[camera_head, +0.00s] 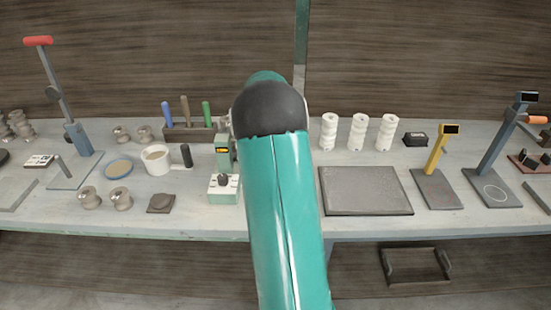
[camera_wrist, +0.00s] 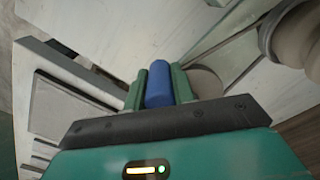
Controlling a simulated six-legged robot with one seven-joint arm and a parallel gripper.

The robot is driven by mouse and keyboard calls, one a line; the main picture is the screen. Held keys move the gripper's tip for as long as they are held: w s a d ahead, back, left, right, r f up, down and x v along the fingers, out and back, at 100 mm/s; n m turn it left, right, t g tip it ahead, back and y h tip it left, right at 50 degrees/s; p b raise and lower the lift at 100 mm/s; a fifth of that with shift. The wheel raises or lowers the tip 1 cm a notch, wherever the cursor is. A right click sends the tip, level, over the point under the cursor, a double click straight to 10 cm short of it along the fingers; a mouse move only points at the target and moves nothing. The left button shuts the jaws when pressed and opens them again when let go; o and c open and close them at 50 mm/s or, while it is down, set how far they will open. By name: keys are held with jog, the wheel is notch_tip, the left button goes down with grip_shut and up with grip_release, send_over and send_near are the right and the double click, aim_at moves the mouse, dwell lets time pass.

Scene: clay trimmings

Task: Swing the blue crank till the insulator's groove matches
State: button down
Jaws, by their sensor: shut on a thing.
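In the wrist view, my gripper (camera_wrist: 159,90) has its two green fingers closed on either side of a blue cylindrical grip (camera_wrist: 158,78), which looks like the handle of the blue crank. The crank's arm and hub are not clear in this view. A grey-brown rounded piece (camera_wrist: 292,38) shows at the upper right; it may be the insulator, but I cannot make out its groove. In the head view, my teal arm hides my gripper, the crank and whatever stands behind it.
In the head view, a grey bench (camera_head: 285,225) carries several things. Left are a red-handled lever press (camera_head: 78,140), a cup (camera_head: 157,159) and brown spools (camera_head: 122,199). Right are white ribbed insulators (camera_head: 358,132), a dark slab (camera_head: 366,191) and a yellow stand (camera_head: 437,155).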

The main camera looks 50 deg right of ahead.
jog(key=w+m, duration=0.1)
jog(key=w+a+m, duration=0.1)
jog(key=shift+m, duration=0.4)
jog(key=w+m, duration=0.2)
jog(key=shift+a+m, duration=0.1)
jog(key=shift+m, duration=0.3)
jog(key=shift+w+m, duration=0.7)
jog(key=shift+m, duration=0.3)
jog(key=shift+w, duration=0.5)
jog(key=shift+d, duration=0.2)
jog(key=c, duration=1.2)
grip_release()
jog(key=shift+o, duration=0.2)
jog(key=shift+r, duration=0.1)
